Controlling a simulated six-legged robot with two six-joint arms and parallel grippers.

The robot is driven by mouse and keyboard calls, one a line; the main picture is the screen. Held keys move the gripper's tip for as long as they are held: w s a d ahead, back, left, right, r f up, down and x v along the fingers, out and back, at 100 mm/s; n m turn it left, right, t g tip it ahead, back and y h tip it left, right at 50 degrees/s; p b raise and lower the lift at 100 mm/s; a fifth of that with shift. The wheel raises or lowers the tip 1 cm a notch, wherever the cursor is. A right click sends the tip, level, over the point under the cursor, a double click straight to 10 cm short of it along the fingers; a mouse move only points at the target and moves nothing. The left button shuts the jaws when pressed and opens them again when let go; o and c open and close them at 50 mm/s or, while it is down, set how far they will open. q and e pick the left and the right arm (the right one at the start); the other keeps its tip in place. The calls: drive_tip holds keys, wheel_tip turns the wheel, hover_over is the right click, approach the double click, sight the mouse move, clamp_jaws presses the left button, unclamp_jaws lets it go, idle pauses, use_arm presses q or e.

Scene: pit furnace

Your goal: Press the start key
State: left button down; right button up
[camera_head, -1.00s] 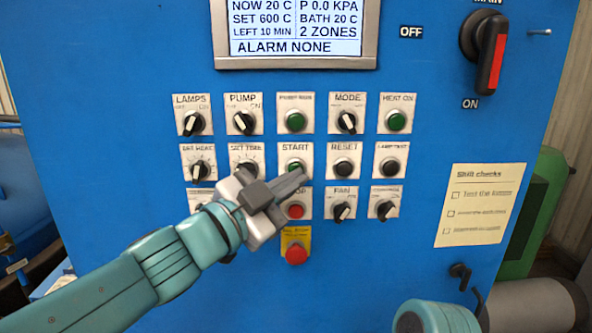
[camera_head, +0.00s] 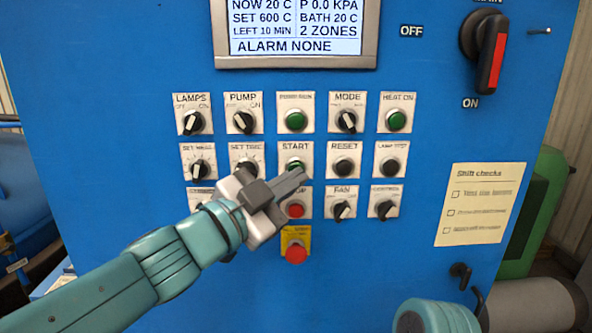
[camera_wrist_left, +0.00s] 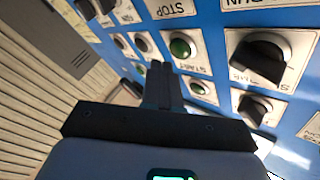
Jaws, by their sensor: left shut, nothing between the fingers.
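The START key (camera_head: 295,167) is a green round button under its label, in the middle row of the blue panel. My left gripper (camera_head: 302,173) comes in from the lower left, shut and empty, its fingertips overlapping the key's lower edge in the head view. In the left wrist view, the green START key (camera_wrist_left: 181,47) shows beside the shut fingertips (camera_wrist_left: 160,66). Whether they touch it or how far it is pressed cannot be told. My right gripper is not in view.
The red STOP button (camera_head: 295,211) sits just below START, partly covered by my gripper. A red emergency button (camera_head: 296,254) is lower. RESET (camera_head: 344,166) is to the right. A display (camera_head: 296,30) reads ALARM NONE. A red-handled switch (camera_head: 490,55) is upper right.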

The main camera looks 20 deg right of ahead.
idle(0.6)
use_arm(q)
drive_tip(key=shift+w+d+p, duration=0.1)
drive_tip(key=shift+w+p, duration=0.35)
drive_tip(key=shift+w+d+p, duration=0.1)
drive_tip(key=shift+w+p, duration=0.25)
drive_tip(key=shift+p, duration=0.05)
idle(0.6)
drive_tip(key=shift+s+a+b, duration=0.2)
drive_tip(key=shift+s+b, duration=0.25)
drive_tip(key=shift+s, duration=0.4)
